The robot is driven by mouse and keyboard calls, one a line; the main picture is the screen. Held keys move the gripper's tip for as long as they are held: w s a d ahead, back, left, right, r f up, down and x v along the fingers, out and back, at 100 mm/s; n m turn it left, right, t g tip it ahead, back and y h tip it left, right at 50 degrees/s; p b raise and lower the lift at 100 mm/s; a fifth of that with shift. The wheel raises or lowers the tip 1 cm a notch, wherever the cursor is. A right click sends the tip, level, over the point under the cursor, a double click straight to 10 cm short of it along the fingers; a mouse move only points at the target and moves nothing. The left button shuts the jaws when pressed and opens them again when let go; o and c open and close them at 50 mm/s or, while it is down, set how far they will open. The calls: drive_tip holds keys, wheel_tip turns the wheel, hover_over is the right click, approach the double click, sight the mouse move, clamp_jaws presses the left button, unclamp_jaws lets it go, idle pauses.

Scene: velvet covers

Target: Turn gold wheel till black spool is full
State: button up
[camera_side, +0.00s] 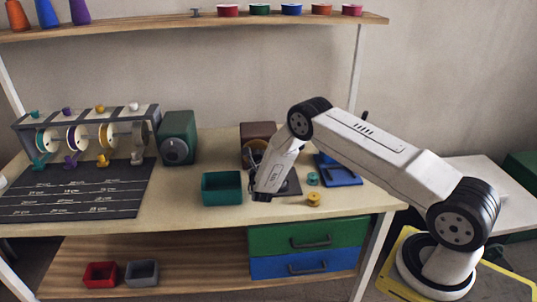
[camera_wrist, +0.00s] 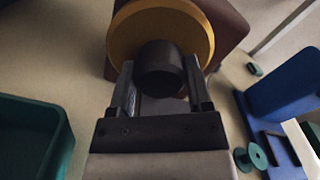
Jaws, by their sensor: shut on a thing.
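The gold wheel (camera_wrist: 190,22) stands upright on the front of a dark brown box (camera_wrist: 228,22) in the wrist view. A dark round knob (camera_wrist: 160,66) sticks out from the wheel towards me. My gripper (camera_wrist: 160,82) is shut on this knob, with one finger on each side. In the side view the brown box (camera_side: 258,131) stands towards the back of the bench, and my arm hides most of the wheel. I cannot make out a black spool or how much is wound on it.
A teal bin (camera_side: 222,188) stands left of my gripper. A blue stand (camera_side: 340,172), a teal spool (camera_side: 312,179) and a yellow spool (camera_side: 314,199) are to the right. A green box (camera_side: 178,138) and a rack of ribbon reels (camera_side: 85,135) are further left.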

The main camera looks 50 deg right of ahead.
drive_tip(key=m, duration=0.8)
drive_tip(key=shift+m, duration=0.4)
drive_tip(key=o, duration=1.3)
drive_tip(key=shift+a, duration=0.1)
drive_tip(key=shift+v, duration=3.85)
drive_tip(key=shift+s, duration=0.1)
